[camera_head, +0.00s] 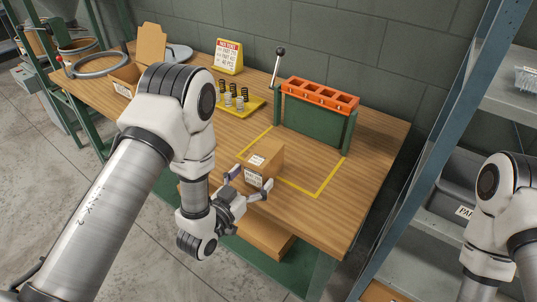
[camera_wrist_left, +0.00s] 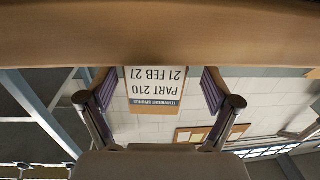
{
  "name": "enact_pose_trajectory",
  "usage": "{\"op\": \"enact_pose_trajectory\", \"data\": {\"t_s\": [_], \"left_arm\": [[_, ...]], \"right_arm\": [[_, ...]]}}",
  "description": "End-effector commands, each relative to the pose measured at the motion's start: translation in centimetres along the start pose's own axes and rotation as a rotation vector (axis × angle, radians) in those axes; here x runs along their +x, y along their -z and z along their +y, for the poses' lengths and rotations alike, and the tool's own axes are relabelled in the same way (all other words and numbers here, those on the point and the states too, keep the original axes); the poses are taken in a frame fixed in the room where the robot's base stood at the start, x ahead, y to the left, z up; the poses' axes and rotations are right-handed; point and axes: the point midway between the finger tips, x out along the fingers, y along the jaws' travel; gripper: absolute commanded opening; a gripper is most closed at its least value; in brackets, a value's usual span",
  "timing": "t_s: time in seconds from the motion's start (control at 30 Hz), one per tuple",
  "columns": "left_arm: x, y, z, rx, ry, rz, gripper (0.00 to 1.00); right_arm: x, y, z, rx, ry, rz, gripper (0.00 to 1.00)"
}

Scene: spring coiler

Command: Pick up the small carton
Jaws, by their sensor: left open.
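The small carton (camera_head: 262,160) is a brown box with white labels, standing on the wooden workbench (camera_head: 375,130) near its front edge, at a yellow taped outline. My left gripper (camera_head: 249,181) is open at the carton's front side, with one finger towards each side. In the left wrist view the carton (camera_wrist_left: 155,98) appears upside down between the two open fingers (camera_wrist_left: 157,92), with its label reading PART 210 and 21 FEB 27. Gaps show between the carton and both fingers. My right gripper is out of view; only part of that arm shows at the right.
A green and orange fixture (camera_head: 318,110) with a lever stands behind the carton. A yellow tray (camera_head: 257,104) with dark and light springs and a sign (camera_head: 229,56) stand further left. An open carton (camera_head: 151,45) is beyond my left arm. A metal shelf (camera_head: 428,110) is at the right.

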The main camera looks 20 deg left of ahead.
Motion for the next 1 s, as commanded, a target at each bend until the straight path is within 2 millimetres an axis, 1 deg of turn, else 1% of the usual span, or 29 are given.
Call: {"op": "enact_pose_trajectory", "data": {"t_s": [0.17,0.2,0.3,0.4,0.57,0.67,0.7,0.77,0.8,0.83,1.0], "left_arm": [[2.6,0.1,0.0,0.0,-0.001,0.0,0.9],[3.4,0.0,-0.1,0.0,0.0,-0.001,0.9],[5.1,-0.2,-0.1,0.0,0.0,-0.001,0.9],[5.8,-0.4,-0.1,-0.001,0.001,-0.003,0.9],[5.8,-0.5,-0.2,-0.002,0.002,-0.004,0.9],[5.8,-0.5,-0.2,-0.002,0.002,-0.005,0.58],[5.8,-0.5,-0.2,-0.002,0.002,-0.005,0.44],[5.8,-0.5,-0.2,-0.001,0.002,-0.004,0.23],[5.8,-0.5,-0.2,-0.002,0.002,-0.004,0.08],[5.8,-0.5,-0.2,-0.001,0.002,-0.004,0.07],[5.8,-0.5,-0.2,-0.001,0.002,-0.005,0.05]], "right_arm": [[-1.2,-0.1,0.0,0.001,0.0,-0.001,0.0],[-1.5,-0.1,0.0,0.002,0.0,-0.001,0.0],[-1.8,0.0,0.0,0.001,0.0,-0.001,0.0],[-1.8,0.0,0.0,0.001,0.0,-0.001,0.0],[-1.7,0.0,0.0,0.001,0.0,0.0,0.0],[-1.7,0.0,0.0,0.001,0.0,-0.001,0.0],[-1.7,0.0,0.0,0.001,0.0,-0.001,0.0],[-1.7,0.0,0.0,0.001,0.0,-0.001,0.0],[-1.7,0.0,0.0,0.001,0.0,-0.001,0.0],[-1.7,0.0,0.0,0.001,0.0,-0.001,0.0],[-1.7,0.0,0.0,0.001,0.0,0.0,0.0]]}}
